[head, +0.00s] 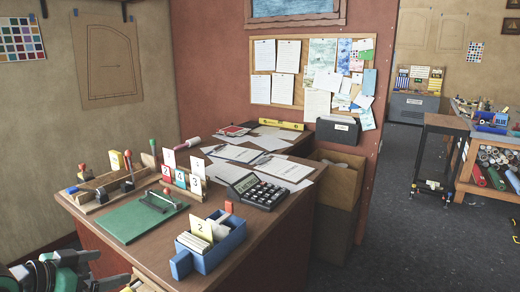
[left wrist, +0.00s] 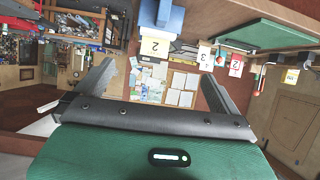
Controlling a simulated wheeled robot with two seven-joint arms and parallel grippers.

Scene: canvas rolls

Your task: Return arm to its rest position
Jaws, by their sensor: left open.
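My left gripper (left wrist: 158,72) is open and empty in the left wrist view, which shows the room upside down. Its two dark fingers stand wide apart with only the distant room between them. In the head view the left gripper (head: 72,274) is a green and dark shape at the lower left corner, beside the desk's front left edge and partly cut off by the frame. Several canvas rolls (head: 496,170) lie on a shelf at the far right of the head view, well away from this gripper. My right gripper is in neither view.
The wooden desk (head: 140,254) carries a green board (head: 142,219), a blue card box (head: 218,249), number cards (head: 181,181), a calculator (head: 259,192) and papers (head: 284,166). A cardboard box (head: 337,182) stands behind it. The grey floor (head: 415,240) right of the desk is clear.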

